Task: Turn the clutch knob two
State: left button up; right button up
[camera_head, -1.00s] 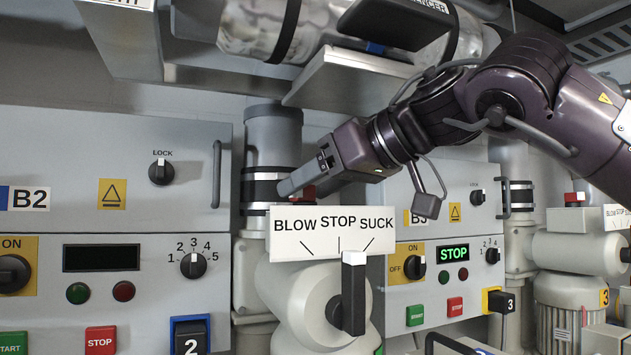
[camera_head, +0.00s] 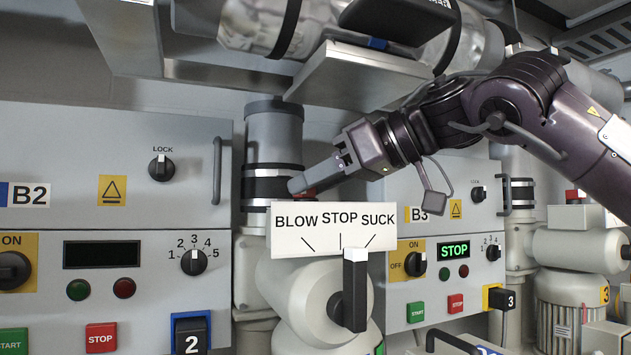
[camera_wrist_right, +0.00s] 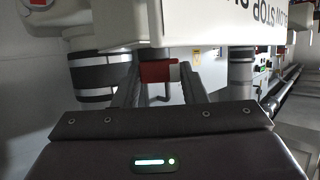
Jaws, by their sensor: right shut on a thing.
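A small red knob (camera_wrist_right: 158,71) sits between the two fingers of my right gripper (camera_wrist_right: 159,84) in the right wrist view, and I take it for clutch knob two. In the head view only a sliver of red (camera_head: 311,193) shows under the fingers of the right gripper (camera_head: 302,184), just above the top edge of the white BLOW STOP SUCK sign. The gripper is shut on this knob. The sign and the fingers hide most of it. My left gripper is not in view.
The BLOW STOP SUCK sign (camera_head: 290,240) and its black lever (camera_head: 354,295) stand close in front of the gripper. A banded vertical pipe (camera_head: 270,145) is beside the fingers. A metal shelf (camera_head: 350,82) hangs above. A similar red knob (camera_head: 575,196) is at right.

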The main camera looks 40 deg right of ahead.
jog(key=n+g+y, duration=0.2)
jog(key=n+y, duration=0.1)
jog(key=d+n+g+y, duration=0.1)
jog(key=shift+w+n, duration=0.25)
jog(key=shift+n, duration=0.05)
jog(key=n+g+y, duration=0.1)
jog(key=n+g, duration=0.1)
jog(key=n+g+y, duration=0.2)
jog(key=g, duration=0.1)
jog(key=shift+w+d+n, duration=0.15)
jog(key=shift+w+n, duration=0.05)
jog(key=shift+n, duration=0.2)
jog(key=shift+r+g, duration=0.1)
jog(key=shift+g, duration=0.2)
jog(key=o, duration=1)
jog(key=shift+d, duration=0.1)
